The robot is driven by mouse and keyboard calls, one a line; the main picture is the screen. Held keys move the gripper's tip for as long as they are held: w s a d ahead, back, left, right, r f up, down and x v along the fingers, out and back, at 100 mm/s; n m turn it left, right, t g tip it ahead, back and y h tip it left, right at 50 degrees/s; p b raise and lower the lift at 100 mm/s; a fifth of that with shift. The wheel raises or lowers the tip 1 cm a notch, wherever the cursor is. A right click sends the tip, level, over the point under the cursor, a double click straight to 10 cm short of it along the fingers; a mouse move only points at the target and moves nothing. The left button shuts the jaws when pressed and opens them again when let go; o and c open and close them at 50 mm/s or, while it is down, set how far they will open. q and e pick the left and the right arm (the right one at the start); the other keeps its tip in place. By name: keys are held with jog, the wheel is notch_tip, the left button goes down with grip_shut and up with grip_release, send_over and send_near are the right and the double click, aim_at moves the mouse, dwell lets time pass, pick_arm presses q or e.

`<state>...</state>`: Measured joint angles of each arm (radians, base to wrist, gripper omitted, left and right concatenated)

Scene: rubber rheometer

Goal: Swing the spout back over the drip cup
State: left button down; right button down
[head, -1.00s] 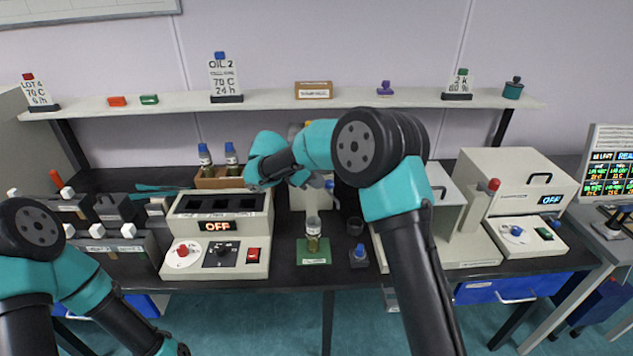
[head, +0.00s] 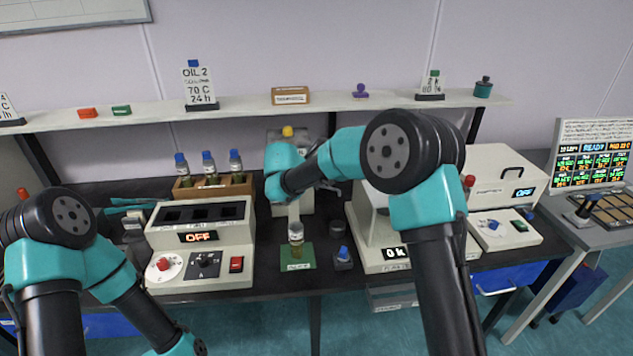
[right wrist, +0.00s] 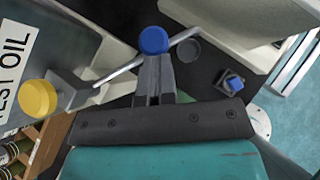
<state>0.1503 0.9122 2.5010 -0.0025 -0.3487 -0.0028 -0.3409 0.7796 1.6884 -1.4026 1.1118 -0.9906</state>
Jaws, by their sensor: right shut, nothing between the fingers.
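The grey oil tank (right wrist: 30,75), lettered "EST OIL" in the visible part, is at the left of the right wrist view. Its thin spout (right wrist: 120,68) reaches right from the tank and carries a blue knob (right wrist: 153,40). The spout's free end is at the rim of the dark round drip cup (right wrist: 188,50), overlapping or just beside it. The cup also shows in the head view (head: 337,227). My right gripper (right wrist: 153,62) is shut and empty, right at the blue knob; I cannot tell if it touches. My left gripper is below the head view's edge.
A yellow knob (right wrist: 37,98) sticks out from the tank. A glass vial (head: 296,243) stands on a green mat (head: 297,262), left of the cup. A blue-topped block (head: 343,257) sits in front of the cup. A heater block (head: 200,247) reading OFF stands at left.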

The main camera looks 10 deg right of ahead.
jog(key=shift+w+d, duration=0.15)
jog(key=shift+d, duration=0.1)
dwell(0.3)
jog(key=s+a+f+v, duration=0.1)
jog(key=s+f+v, duration=0.1)
jog(key=v, duration=1.1)
